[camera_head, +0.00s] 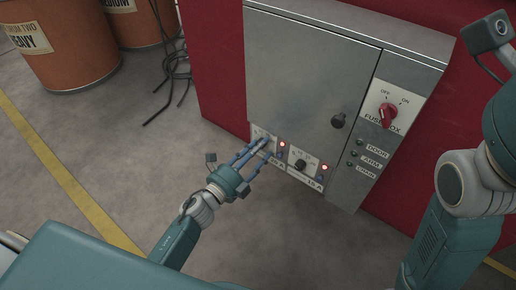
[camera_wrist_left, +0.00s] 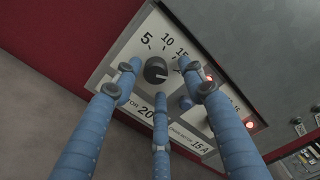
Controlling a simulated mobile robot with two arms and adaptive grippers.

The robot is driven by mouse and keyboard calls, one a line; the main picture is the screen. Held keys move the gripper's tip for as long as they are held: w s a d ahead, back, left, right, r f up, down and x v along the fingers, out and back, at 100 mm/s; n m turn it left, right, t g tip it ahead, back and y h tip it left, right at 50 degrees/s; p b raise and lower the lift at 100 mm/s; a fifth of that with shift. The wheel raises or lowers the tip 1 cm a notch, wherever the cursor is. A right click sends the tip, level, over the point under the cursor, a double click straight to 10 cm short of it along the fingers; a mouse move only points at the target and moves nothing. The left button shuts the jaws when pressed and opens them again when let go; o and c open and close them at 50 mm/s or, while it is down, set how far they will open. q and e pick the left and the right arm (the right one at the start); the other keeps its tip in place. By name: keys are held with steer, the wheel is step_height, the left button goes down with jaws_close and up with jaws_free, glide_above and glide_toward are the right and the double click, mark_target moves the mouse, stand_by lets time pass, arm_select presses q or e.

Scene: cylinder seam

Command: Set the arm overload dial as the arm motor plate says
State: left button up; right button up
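In the left wrist view a black dial (camera_wrist_left: 156,70) sits on a pale scale plate (camera_wrist_left: 128,62) with 5, 10 and 15 readable; a finger covers the scale beyond. I cannot surely read the dial's pointer. Below it, a motor plate (camera_wrist_left: 146,113) shows "20", partly hidden by my fingers. A neighbouring plate (camera_wrist_left: 189,138) reads 15 A. My left gripper (camera_head: 262,150) is at the box's lower left corner; its three blue fingers (camera_wrist_left: 160,105) are spread around the dial with gaps, apparently not touching it. My right gripper is out of view.
The grey fuse box (camera_head: 305,75) has a second black dial (camera_head: 301,164), red lamps (camera_head: 324,167), a blue button (camera_wrist_left: 185,103), a red switch (camera_head: 388,115) and a door knob (camera_head: 338,121). Orange drums (camera_head: 70,50) and loose cables (camera_head: 172,70) are at upper left.

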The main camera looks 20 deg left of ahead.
arm_select(q)
steer(key=shift+a, duration=0.15)
steer(key=v, duration=1.2)
